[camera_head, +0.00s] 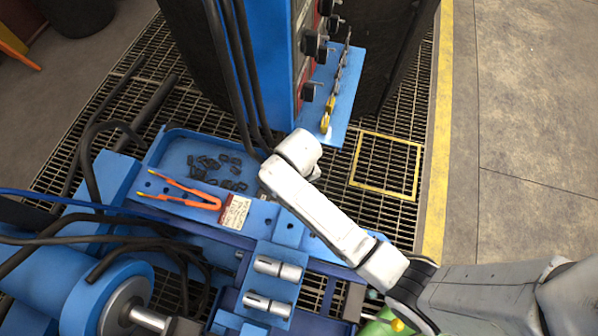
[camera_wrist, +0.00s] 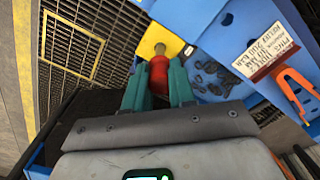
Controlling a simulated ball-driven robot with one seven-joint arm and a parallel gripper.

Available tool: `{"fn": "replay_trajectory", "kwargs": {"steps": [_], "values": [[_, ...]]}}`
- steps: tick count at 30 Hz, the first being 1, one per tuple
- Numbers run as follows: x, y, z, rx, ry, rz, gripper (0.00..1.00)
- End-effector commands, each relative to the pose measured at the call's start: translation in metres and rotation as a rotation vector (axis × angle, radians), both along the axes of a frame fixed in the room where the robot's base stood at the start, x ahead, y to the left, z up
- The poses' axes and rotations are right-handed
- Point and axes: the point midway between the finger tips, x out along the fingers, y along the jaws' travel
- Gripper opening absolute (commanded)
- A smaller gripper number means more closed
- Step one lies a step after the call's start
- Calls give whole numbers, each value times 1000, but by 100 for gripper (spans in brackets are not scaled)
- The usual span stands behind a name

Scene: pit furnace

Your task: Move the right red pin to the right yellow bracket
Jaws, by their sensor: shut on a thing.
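In the wrist view my gripper (camera_wrist: 158,88) is shut on the red pin (camera_wrist: 158,73), with one teal finger on each side. Directly beyond, a yellow piece (camera_wrist: 149,37), which looks like the yellow bracket, sits against the blue bench edge. The grey tip overlaps it in the picture; I cannot tell whether they touch. In the head view my gripper, the pin and this yellow piece are hidden behind my white arm.
The blue bench (camera_head: 290,232) holds a tray of dark pieces (camera_head: 212,170), orange tongs (camera_head: 185,192) and a printed label (camera_head: 235,212). A blue cabinet (camera_head: 262,60) with black knobs and a small shelf (camera_head: 345,105) stands behind. Metal grating (camera_head: 385,165) lies right of the bench.

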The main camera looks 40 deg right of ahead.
Motion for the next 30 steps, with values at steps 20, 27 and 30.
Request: {"fn": "replay_trajectory", "kwargs": {"steps": [20, 27, 30], "values": [[0, 0, -41, -1, 0, 0, 0], [0, 0, -44, 0, -1, 0, 0], [0, 0, -44, 0, -1, 0, 0]]}}
